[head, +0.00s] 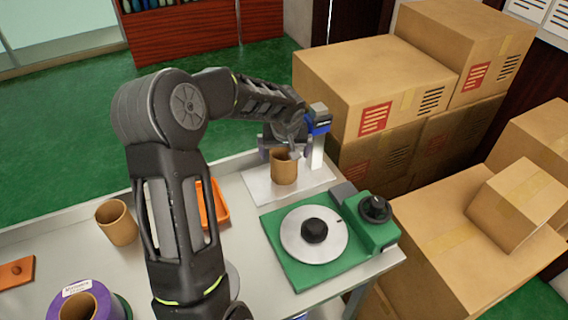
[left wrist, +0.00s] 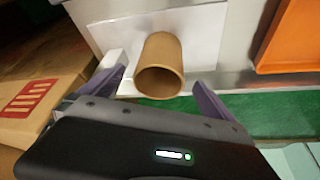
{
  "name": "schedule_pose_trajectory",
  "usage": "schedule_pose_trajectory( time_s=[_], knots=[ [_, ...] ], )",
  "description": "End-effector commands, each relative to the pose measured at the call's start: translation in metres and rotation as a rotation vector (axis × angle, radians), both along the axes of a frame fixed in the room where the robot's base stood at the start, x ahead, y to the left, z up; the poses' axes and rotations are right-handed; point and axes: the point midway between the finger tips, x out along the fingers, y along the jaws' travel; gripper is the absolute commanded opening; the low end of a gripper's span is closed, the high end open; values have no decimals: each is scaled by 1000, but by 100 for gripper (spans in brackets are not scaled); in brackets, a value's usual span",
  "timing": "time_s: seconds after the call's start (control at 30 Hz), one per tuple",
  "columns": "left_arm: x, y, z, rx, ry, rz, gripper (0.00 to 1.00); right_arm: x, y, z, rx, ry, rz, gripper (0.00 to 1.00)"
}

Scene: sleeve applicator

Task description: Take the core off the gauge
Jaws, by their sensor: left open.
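The core, a brown cardboard tube (head: 284,168), stands upright on the white plate of the gauge (head: 257,188). The gauge has a pale post with a blue head at its right. In the left wrist view the core (left wrist: 160,68) shows between the two purple fingers, with a gap on each side. Its open end faces the camera. I cannot tell how far down the fingers reach. My right gripper is not in view.
A green turntable device (head: 278,262) with a black knob stands right of the gauge. An orange tray (head: 220,205), another brown core (head: 117,222) and a purple roll (head: 88,300) lie to the left. Cardboard boxes (head: 375,90) crowd the table's right and back.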

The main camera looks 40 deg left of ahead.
Motion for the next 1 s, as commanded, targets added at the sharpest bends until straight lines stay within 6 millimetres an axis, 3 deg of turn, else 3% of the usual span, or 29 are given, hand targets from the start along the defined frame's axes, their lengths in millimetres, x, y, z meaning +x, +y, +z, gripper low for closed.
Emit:
schedule_pose_trajectory(
  time_s=[0.17,0.5,1.0],
  knots=[
    [2,2,-5,-1,2,0,100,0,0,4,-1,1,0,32],
    [15,13,-45,-1,2,-1,100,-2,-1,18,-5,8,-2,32],
    [16,14,-48,0,0,0,100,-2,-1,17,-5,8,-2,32]
  ],
)
